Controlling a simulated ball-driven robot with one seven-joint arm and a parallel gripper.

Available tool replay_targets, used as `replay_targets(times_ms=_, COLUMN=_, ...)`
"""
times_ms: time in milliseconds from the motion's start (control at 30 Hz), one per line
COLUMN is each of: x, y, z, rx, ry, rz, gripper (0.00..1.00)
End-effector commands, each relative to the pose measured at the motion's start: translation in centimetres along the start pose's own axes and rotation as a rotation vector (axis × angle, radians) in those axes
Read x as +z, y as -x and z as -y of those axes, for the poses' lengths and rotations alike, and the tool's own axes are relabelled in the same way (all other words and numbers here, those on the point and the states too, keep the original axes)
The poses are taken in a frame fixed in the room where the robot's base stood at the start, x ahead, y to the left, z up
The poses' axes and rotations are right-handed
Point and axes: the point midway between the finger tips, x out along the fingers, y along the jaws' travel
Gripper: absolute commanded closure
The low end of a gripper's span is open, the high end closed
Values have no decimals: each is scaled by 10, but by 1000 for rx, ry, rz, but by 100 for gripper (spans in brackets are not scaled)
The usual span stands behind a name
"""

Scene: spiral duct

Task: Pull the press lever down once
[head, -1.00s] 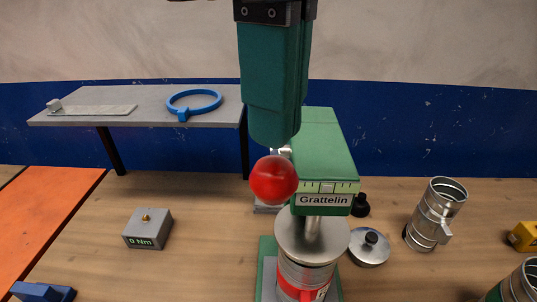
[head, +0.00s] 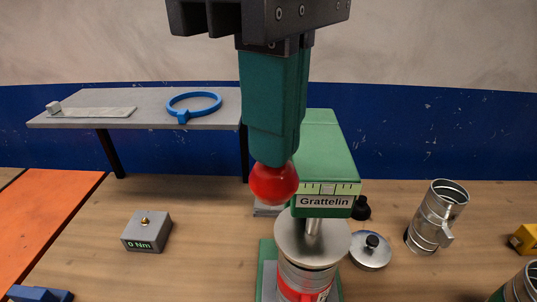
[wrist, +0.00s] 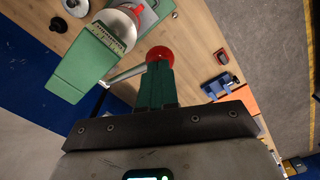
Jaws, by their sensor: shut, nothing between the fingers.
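The green press head (head: 322,150), labelled Grattelin, stands on the bench. The press lever ends in a red ball knob (head: 274,184) at the left of the press head. In the wrist view the knob (wrist: 159,54) lies just past my fingertips, and the lever's metal rod (wrist: 127,74) runs left to the press (wrist: 84,66). My gripper (head: 272,158) points down from above with its green fingers shut and empty. The fingertips overlap the top of the knob; whether they touch it I cannot tell. Under the press is a metal duct piece with a red band (head: 303,291).
A metal duct fitting (head: 436,217) and a round lid with a black knob (head: 370,250) stand to the right. A grey box reading 0 Nm (head: 147,231) stands left. A grey shelf (head: 90,103) holds a blue ring (head: 194,104). Bench between box and press is clear.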

Motion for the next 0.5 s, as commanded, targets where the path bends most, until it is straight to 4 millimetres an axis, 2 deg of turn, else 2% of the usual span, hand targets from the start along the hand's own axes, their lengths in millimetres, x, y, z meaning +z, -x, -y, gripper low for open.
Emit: replay_targets(times_ms=500, x=0, y=-16, z=0, rx=0, ry=0, rz=0, gripper=100)
